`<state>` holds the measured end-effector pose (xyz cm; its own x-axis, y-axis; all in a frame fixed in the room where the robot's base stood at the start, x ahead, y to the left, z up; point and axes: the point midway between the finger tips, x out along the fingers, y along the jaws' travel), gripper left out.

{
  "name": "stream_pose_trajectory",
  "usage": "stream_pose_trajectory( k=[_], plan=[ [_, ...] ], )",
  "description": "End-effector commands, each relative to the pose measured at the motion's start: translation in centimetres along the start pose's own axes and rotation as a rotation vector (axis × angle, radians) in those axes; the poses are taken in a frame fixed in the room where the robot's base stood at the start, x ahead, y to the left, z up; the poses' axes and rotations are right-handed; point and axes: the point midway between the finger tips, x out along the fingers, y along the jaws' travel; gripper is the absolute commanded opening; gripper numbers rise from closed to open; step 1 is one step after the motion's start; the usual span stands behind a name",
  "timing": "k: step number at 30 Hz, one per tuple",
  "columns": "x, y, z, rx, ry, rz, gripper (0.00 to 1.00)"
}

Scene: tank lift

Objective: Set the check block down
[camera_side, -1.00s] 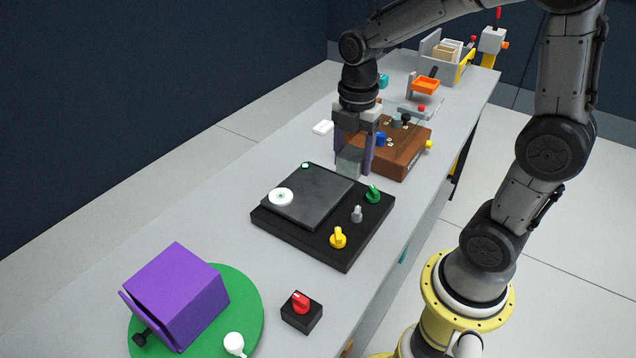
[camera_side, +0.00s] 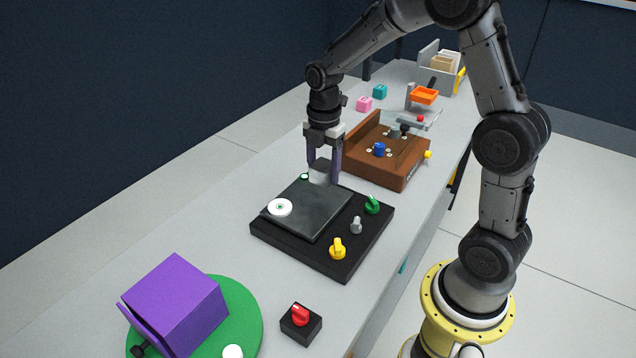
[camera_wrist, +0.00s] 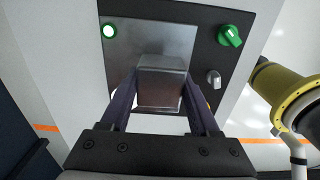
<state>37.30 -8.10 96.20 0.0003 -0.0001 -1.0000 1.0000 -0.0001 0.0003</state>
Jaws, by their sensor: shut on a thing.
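The check block (camera_side: 322,170), a grey metal block, is between the fingers of my gripper (camera_side: 322,177), which is shut on it. In the wrist view the check block (camera_wrist: 161,80) sits between both fingers of my gripper (camera_wrist: 161,92), over the near part of a dark grey square plate (camera_wrist: 150,40). In the side view it is at the far end of that plate (camera_side: 312,213), which lies on a black base (camera_side: 335,262). I cannot tell whether the block touches the plate. A white disc (camera_side: 280,207) lies on the plate's left corner.
The base carries green (camera_side: 372,205), grey (camera_side: 356,226) and yellow (camera_side: 338,249) knobs and a green-ringed light (camera_side: 305,176). A wooden box (camera_side: 398,175) stands behind. A purple box (camera_side: 175,305) and red switch (camera_side: 300,315) are in front. Bare table lies left.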

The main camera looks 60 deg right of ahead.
Motion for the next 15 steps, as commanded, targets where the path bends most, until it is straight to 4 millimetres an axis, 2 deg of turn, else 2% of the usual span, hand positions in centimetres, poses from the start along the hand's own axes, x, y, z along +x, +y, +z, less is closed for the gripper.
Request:
stream_pose_trajectory(
  k=[9,15],
  plan=[
    [2.5,1.8,0.4,0.0,0.0,-0.002,0.0],
    [4.9,1.7,0.4,0.0,0.0,-0.001,0.0]
  ],
)
